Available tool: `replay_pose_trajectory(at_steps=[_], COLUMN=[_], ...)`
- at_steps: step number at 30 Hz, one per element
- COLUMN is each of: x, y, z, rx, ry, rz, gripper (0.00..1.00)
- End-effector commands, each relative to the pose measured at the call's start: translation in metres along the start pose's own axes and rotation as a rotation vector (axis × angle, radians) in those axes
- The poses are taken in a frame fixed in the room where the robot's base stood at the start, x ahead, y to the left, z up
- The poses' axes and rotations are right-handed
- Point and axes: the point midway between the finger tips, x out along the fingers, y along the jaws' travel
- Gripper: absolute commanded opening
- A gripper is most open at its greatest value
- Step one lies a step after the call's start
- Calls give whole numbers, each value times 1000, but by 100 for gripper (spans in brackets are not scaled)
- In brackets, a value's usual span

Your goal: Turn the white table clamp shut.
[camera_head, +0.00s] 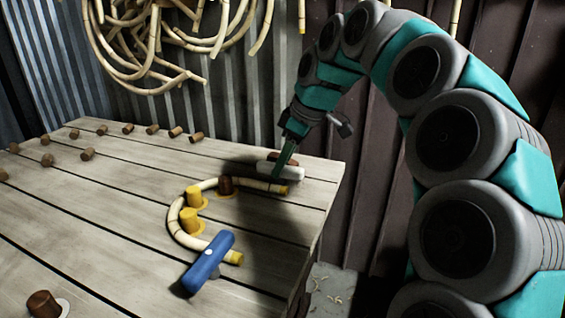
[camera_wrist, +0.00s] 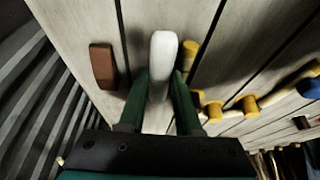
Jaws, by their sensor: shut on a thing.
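The white table clamp (camera_head: 283,171) is a rounded bar near the table's far right corner. In the wrist view the white clamp (camera_wrist: 162,62) stretches away from me between my two green fingers. My gripper (camera_head: 285,163) is shut on it from above; the wrist view shows my gripper (camera_wrist: 160,90) with a finger on each side. A bent rattan cane (camera_head: 181,234) curves around pegs, and its far end lies beside the white clamp, which does not appear to cross it. A blue clamp (camera_head: 208,262) lies across the cane near its other end.
Yellow pegs (camera_head: 191,221) and a brown peg (camera_head: 225,187) stand along the cane. A brown block (camera_wrist: 103,66) sits close left of the white clamp in the wrist view. Several brown pegs (camera_head: 152,129) line the table's back. Rattan coils (camera_head: 150,60) hang on the wall.

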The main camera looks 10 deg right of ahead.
Motion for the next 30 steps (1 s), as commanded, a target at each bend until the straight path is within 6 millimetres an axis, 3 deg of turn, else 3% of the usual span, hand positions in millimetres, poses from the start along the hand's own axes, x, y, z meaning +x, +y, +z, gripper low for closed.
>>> replay_pose_trajectory(at_steps=[4, 17, 30], x=[0, 0, 1], y=[0, 0, -2], z=[0, 0, 1], rx=[0, 18, 276], ry=[0, 0, 0], rz=[0, 10, 118], gripper=[0, 0, 0])
